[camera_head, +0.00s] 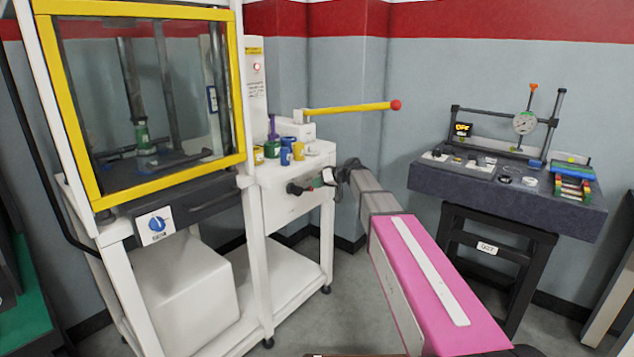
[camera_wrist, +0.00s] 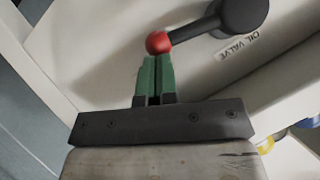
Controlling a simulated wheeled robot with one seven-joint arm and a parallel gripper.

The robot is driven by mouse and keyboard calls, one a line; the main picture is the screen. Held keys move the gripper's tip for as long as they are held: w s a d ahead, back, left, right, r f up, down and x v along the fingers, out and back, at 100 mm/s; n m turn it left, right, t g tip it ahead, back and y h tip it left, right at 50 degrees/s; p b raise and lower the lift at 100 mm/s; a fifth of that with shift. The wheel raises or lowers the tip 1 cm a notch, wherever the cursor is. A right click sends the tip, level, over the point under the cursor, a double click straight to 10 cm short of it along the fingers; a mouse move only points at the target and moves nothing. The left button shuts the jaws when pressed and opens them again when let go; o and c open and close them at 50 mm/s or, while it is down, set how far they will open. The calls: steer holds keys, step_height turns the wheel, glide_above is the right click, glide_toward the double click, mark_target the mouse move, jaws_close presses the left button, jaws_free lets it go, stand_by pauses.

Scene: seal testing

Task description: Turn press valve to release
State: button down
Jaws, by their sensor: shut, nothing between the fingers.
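The press valve shows in the wrist view as a black hub (camera_wrist: 245,14) with a short lever ending in a red ball (camera_wrist: 158,42). It sits on a white panel beside a label reading "OIL VALVE". My gripper (camera_wrist: 153,62) has green fingers that are shut together and empty. Their tips are right at the lower side of the red ball; I cannot tell whether they touch it. In the head view the black valve (camera_head: 294,188) is on the front of the white press table, with my arm reaching it from the right.
The yellow pump lever (camera_head: 350,109) with a red knob sticks out above the valve. Several small coloured cans (camera_head: 286,156) stand on the white table (camera_head: 283,188). A yellow-framed press guard (camera_head: 243,85) is at left. A granite plate (camera_head: 440,179) with gauges stands at right.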

steer(key=s+a+f+m+g+y, duration=0.1)
steer(key=s+a+f+m+y, duration=0.1)
steer(key=f+m+y, duration=0.1)
steer(key=s+a+f+m+g+y, duration=0.1)
steer(key=s+f+m+g+y, duration=0.1)
steer(key=f+m, duration=0.4)
steer(key=shift+s+a+f+y, duration=0.35)
steer(key=shift+s+a+y, duration=0.1)
steer(key=shift+y, duration=0.85)
